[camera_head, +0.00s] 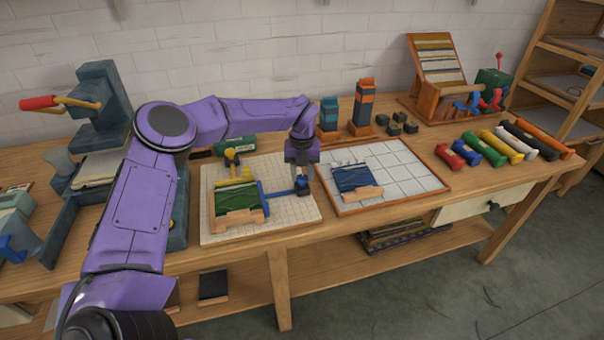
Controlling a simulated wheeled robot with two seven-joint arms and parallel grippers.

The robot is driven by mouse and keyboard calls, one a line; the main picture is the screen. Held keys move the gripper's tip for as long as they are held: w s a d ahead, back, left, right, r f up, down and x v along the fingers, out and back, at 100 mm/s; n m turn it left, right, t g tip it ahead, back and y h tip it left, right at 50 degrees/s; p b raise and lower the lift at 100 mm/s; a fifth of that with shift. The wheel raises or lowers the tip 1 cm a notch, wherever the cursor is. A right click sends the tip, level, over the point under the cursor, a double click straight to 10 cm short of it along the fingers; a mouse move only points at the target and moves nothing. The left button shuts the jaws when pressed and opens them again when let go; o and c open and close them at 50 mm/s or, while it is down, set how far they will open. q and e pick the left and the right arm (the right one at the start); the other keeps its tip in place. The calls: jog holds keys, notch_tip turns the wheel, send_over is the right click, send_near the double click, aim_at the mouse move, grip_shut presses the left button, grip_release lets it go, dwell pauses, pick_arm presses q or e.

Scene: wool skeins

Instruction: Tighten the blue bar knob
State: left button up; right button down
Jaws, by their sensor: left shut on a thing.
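A blue bar (278,195) lies along the right side of a green wool piece (237,199) on a gridded white board (296,222). At its right end is the blue knob (302,186). My left gripper (301,178) points straight down over the knob and is shut on it; the fingertips are small and partly hidden. A yellow clamp piece (232,160) stands at the back of the green piece, with a wooden strip (238,220) along its front. My right gripper is out of view.
A white tiled tray (415,188) holding a dark blue wool piece (352,177) lies to the right, close to my gripper. A blue-grey press (104,110) stands left.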

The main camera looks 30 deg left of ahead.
aim_at(302, 177)
pick_arm(q)
jog(key=m, duration=0.5)
jog(key=shift+p, duration=0.3)
jog(key=shift+m, duration=0.3)
jog(key=o, duration=1)
jog(key=shift+o, duration=0.2)
notch_tip(302, 177, up, 11)
jog(key=b, duration=0.1)
jog(key=shift+f, duration=0.2)
